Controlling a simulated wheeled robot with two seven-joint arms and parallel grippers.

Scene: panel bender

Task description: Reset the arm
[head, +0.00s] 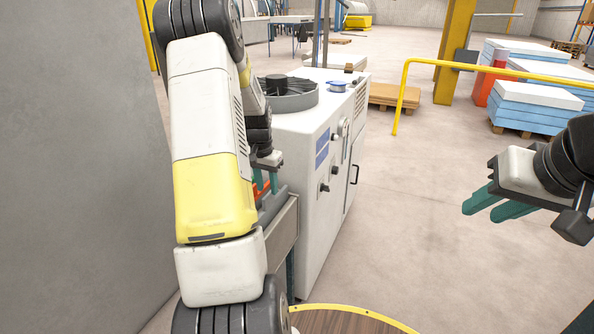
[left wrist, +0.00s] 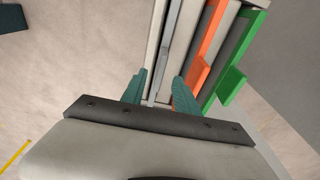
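My left arm (head: 212,140) reaches across the left of the head view and mostly hides my left gripper (head: 268,186), beside the white cabinet. In the left wrist view, the teal fingers of my left gripper (left wrist: 157,88) are apart, with no object clearly held between them. Beyond them is a rack of pale and grey slats (left wrist: 172,45), with an orange piece (left wrist: 200,70) and a green piece (left wrist: 233,82) on its right. The right fingertip is close to the orange piece; contact cannot be told. My right gripper (head: 490,208) is in free air at the right, its teal fingers apart and empty.
The white cabinet (head: 302,190) with a round black fan (head: 286,92) stands beside my left arm. A grey wall (head: 70,180) closes off the left. A yellow rail (head: 405,95) and blue-white stacks (head: 535,108) stand behind at right. Floor between cabinet and right gripper is clear.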

